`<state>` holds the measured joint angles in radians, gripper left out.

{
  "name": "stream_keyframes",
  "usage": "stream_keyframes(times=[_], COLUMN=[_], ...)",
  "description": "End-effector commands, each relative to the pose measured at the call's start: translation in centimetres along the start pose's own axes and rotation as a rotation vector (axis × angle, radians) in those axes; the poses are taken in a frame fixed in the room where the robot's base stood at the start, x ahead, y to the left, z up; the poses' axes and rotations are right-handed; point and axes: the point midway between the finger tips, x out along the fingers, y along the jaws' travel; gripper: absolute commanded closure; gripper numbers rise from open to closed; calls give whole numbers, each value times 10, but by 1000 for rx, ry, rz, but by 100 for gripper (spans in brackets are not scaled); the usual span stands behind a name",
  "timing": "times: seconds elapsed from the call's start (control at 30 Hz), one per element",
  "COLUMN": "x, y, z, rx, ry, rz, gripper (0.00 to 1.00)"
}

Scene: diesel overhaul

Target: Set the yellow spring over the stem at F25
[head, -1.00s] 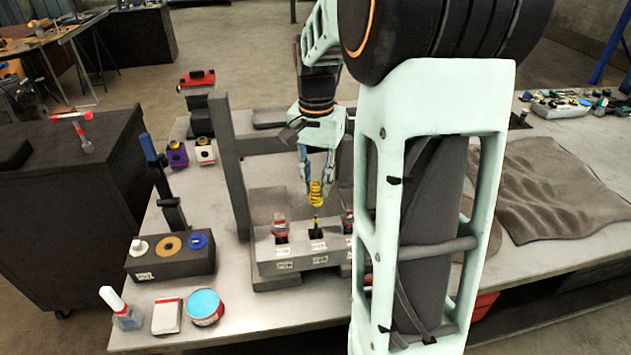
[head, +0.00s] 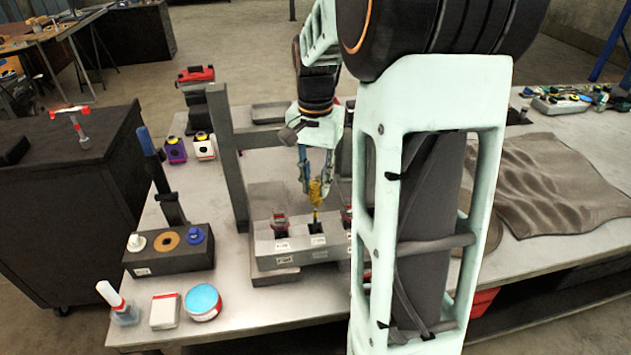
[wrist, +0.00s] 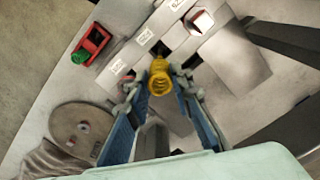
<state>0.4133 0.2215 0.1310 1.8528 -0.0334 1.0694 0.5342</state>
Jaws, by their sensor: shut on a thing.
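The yellow spring (head: 315,193) is upright between the fingertips of my gripper (head: 317,184), which is shut on it. The spring also shows in the wrist view (wrist: 160,78) between both blue-grey fingers (wrist: 161,83). In the head view, a stem with a yellow tip (head: 315,217) stands in the middle slot of a dark grey block (head: 290,261). The spring's lower end is just above the stem tip or meeting it; I cannot tell which. The block's white labels are too small to read, and the stem is not clear in the wrist view.
A dark upright post (head: 228,160) rises behind the block at left. My arm hides the block's right end.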

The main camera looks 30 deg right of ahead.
Motion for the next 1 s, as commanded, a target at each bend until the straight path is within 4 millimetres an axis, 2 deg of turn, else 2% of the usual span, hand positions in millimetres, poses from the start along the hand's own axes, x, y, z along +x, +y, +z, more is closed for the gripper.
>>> stream_keyframes(times=[0.5, 1.0], x=[1, 12], y=[0, 0], z=[0, 0], rx=[-1, 0], ry=[0, 0], rz=[0, 0], gripper=[100, 100])
